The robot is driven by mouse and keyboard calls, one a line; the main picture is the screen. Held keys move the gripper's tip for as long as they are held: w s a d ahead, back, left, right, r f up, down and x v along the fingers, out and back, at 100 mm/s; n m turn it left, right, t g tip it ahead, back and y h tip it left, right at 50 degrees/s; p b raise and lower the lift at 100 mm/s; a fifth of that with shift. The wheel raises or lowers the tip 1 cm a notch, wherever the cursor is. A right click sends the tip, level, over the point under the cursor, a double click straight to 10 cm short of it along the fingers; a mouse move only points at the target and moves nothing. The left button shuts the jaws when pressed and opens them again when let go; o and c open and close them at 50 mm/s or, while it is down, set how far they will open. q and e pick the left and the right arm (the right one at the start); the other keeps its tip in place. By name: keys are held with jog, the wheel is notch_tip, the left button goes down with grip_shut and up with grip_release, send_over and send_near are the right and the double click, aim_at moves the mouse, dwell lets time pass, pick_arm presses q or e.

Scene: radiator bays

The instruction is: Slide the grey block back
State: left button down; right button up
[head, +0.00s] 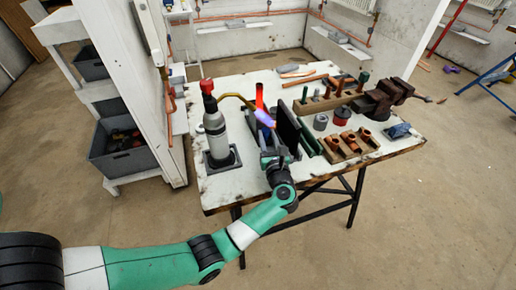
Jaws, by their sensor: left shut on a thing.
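My left gripper (277,130) is over the middle of the workbench, with its dark fingers pointing towards the back. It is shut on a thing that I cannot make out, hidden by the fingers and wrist. Small grey blocks show on the wall ledges: one on the back ledge (234,22), one on the ledge further right (338,38). A grey piece (178,73) also sits beside the white partition. I cannot tell which is the task's grey block. My left gripper is well apart from all of these. My right gripper is not in view.
Wooden racks (350,146), a vise (388,94) and small tins crowd the bench's right. The workbench (232,184) is bare at front left.

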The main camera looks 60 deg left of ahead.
aim_at(262, 128)
pick_arm(q)
jog(key=x, duration=0.3)
jog(key=b+x, duration=0.1)
jog(key=shift+s+a+f, duration=0.15)
jog(key=shift+s+a, duration=0.15)
jog(key=shift+a, duration=0.5)
jog(key=c, duration=1)
grip_release()
jog(key=o, duration=0.5)
jog(key=shift+w+a, duration=0.1)
jog(key=shift+a, duration=0.1)
jog(key=shift+c, duration=0.2)
jog(key=shift+d, duration=0.1)
